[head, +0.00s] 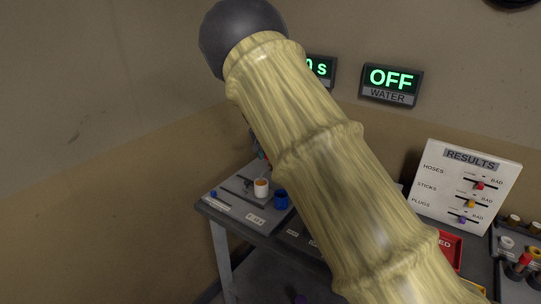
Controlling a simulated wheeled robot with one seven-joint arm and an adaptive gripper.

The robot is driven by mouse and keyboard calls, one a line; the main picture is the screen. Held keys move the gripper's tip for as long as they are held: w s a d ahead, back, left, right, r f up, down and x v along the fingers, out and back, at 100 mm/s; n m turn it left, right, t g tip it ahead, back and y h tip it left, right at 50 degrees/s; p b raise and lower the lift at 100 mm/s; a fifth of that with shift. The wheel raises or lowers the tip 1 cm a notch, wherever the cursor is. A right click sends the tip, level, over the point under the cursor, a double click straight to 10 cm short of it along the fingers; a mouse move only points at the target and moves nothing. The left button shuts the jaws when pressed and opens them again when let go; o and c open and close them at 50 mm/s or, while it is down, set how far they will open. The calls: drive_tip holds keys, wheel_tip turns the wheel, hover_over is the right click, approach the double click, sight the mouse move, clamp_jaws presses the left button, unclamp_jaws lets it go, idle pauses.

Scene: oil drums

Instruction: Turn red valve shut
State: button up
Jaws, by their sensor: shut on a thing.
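I cannot pick out a red valve for sure in the head view. A small red-topped part (525,258) shows at the lower right edge, too small to name. A large pale bamboo-like pole (330,165) with a dark round ball (238,35) at its upper end crosses the view close to the camera. It hides the middle of the bench. My gripper is not in view, so I cannot see what it holds. The sign marked WATER (391,82) reads OFF in green.
A grey bench (228,222) stands left of centre, carrying a white cup with orange contents (261,188) and a blue cup (281,200). A white RESULTS board (466,186) with sliders stands right. A red tray (450,247) is partly hidden. A second sign (321,70) is partly covered.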

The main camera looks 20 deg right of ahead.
idle(0.4)
drive_tip(key=o, duration=0.7)
drive_tip(key=v, duration=0.7)
drive_tip(key=shift+r, duration=0.2)
